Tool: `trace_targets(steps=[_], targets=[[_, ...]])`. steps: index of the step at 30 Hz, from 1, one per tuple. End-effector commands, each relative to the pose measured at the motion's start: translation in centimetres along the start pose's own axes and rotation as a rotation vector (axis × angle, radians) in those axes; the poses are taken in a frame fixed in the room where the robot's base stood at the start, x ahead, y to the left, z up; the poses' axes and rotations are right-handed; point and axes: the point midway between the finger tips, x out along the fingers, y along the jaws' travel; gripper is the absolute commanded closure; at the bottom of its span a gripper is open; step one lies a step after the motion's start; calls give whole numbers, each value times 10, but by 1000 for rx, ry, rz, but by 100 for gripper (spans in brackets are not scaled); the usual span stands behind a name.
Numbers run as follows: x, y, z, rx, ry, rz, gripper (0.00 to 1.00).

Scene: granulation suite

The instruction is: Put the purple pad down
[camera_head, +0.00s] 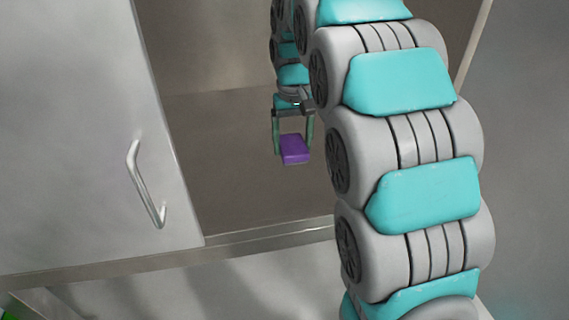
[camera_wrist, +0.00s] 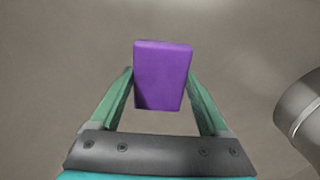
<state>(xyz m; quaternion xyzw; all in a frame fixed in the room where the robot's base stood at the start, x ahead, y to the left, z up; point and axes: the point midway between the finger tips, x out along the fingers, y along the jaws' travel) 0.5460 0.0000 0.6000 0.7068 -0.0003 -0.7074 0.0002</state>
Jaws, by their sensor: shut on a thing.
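The purple pad (camera_head: 295,149) is a small block held between the two green fingers of my gripper (camera_head: 293,138), inside an open cabinet. In the wrist view the pad (camera_wrist: 163,75) fills the space between the fingertips of my gripper (camera_wrist: 161,88), which touch its sides. The far end of the pad sticks out past the fingertips. A plain brown-grey surface shows behind and around it. I cannot tell whether the pad touches the cabinet floor (camera_head: 230,195) or hangs above it.
A grey cabinet door (camera_head: 80,130) with a metal handle (camera_head: 146,185) stands to the left of the opening. A metal edge (camera_head: 270,235) runs along the front of the cabinet floor. The floor around the pad looks bare. A grey rounded part (camera_wrist: 305,108) shows at the right of the wrist view.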

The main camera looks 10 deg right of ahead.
Motion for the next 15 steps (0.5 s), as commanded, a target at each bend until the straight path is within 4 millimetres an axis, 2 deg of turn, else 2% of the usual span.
trace_targets(steps=[5, 12, 15], targets=[[8, 0, 0, 0, -2, 0, 73], [48, 0, 1, -1, -4, 0, 73], [58, 0, 0, -1, -1, 0, 73]])
